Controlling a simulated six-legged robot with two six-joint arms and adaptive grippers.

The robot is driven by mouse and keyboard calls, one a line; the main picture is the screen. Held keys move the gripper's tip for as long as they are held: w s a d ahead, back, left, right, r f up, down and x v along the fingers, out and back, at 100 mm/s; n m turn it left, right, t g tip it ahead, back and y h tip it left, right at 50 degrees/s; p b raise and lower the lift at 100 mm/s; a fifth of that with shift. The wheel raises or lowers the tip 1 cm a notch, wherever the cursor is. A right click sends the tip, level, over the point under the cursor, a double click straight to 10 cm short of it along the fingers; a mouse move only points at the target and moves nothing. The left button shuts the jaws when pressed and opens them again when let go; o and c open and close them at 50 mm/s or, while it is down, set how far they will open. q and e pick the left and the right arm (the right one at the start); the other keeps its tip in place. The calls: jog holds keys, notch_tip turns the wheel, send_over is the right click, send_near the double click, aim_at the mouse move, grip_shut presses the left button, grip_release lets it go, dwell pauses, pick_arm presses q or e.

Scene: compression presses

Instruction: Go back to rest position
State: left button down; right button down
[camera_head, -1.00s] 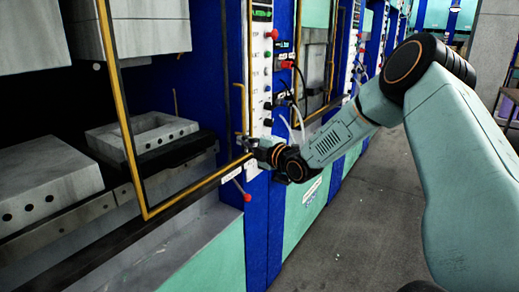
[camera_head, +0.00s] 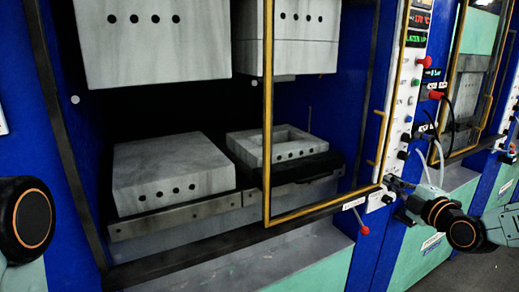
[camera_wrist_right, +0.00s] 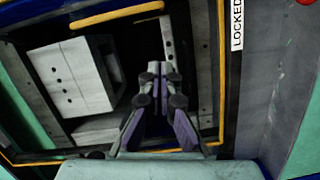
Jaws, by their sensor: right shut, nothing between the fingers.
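My right gripper (camera_head: 395,184) shows at the right in the head view, just in front of the bottom of the press's control panel. It is shut and empty. In the right wrist view its fingers (camera_wrist_right: 160,74) stand together, with the press behind them. The arm behind it runs out at the right edge. My left gripper is not in view; a dark round joint of my left arm shows at the left edge of the head view.
The yellow-framed door (camera_head: 268,120) stands beside the control panel (camera_head: 402,110). A red-knobbed lever (camera_head: 363,230) sticks out below the frame's corner. Grey blocks (camera_head: 172,175) lie inside the open press. The wrist view shows a "LOCKED" label (camera_wrist_right: 237,28).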

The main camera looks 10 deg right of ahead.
jog(key=s+a+f+m+g+b, duration=0.2)
jog(key=s+a+f+m+g, duration=0.15)
jog(key=a+f+m, duration=0.35)
jog(key=s+a+f+m+g+b, duration=0.2)
jog(key=s+f+m, duration=0.2)
jog(key=f, duration=0.5)
jog(key=s+a+f+m+g+b, duration=0.2)
jog(key=s+a+f+m+b, duration=0.1)
jog(key=a+f+m, duration=0.4)
jog(key=s+a+f+g+b, duration=0.1)
jog(key=s+f+g+b, duration=0.2)
jog(key=s+f, duration=0.6)
jog(key=s+a+f+g+h+b, duration=0.1)
jog(key=s+f+b, duration=0.4)
jog(key=s+f, duration=0.5)
jog(key=s+a+f+n+g+b, duration=0.1)
jog(key=s+a+f+g+b, duration=0.2)
jog(key=s+f+g, duration=0.3)
jog(key=s+f+b, duration=0.1)
jog(key=s+f, duration=0.2)
jog(key=s, duration=0.3)
jog(key=shift+s+f+h, duration=0.2)
jog(key=shift+f+h, duration=0.1)
jog(key=shift+f, duration=0.1)
jog(key=shift+a, duration=0.1)
